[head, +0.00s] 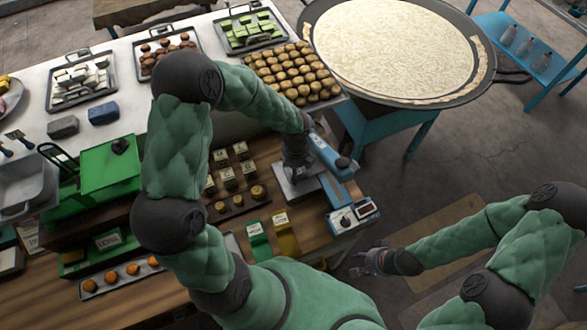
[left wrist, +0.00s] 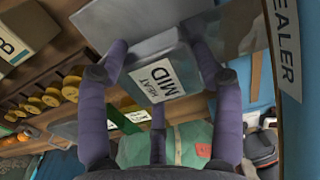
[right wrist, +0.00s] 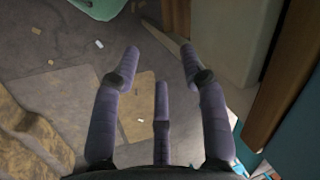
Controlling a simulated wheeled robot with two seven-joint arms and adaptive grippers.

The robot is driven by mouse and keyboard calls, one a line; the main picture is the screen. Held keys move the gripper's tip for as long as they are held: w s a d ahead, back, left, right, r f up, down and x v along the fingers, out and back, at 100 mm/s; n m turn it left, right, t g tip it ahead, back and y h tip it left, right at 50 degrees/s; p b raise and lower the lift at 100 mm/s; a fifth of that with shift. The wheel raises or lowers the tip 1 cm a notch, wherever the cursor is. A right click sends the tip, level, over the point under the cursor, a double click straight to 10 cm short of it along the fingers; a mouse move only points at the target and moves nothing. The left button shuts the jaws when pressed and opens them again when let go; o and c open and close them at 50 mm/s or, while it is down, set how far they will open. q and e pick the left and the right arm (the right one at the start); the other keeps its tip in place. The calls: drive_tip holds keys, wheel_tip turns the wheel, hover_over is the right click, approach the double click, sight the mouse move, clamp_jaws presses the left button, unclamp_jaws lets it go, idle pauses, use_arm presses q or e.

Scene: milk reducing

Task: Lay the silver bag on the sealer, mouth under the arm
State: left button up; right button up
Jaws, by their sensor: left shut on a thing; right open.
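The silver bag (left wrist: 182,88), with a white label reading MID HEAT, is between the fingers of my left gripper (left wrist: 155,62) in the left wrist view. My left gripper is shut on it. In the head view this gripper (head: 297,172) is low over the bench's right end, beside the sealer (head: 345,218). The sealer's blue arm (head: 328,152) slants above its base. A flat grey surface (head: 308,190) shows under the gripper. The bag's mouth is hidden, so I cannot tell whether it is under the arm. My right gripper (head: 372,262) is open and empty, off the bench, also in its wrist view (right wrist: 160,65).
Small labelled blocks and round pieces on a rack (head: 240,205) stand left of the left gripper. Green and yellow packs (head: 258,240) lie in front. A tray of round brown pieces (head: 290,72) and a large round pan (head: 395,45) are behind. Floor on the right is open.

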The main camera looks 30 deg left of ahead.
use_arm(q)
drive_tip(key=shift+f+b, duration=0.3)
drive_tip(key=shift+f, duration=0.2)
idle(0.6)
drive_tip(key=o, duration=1.3)
drive_tip(key=shift+c, duration=0.2)
wheel_tip(320, 180, up, 12)
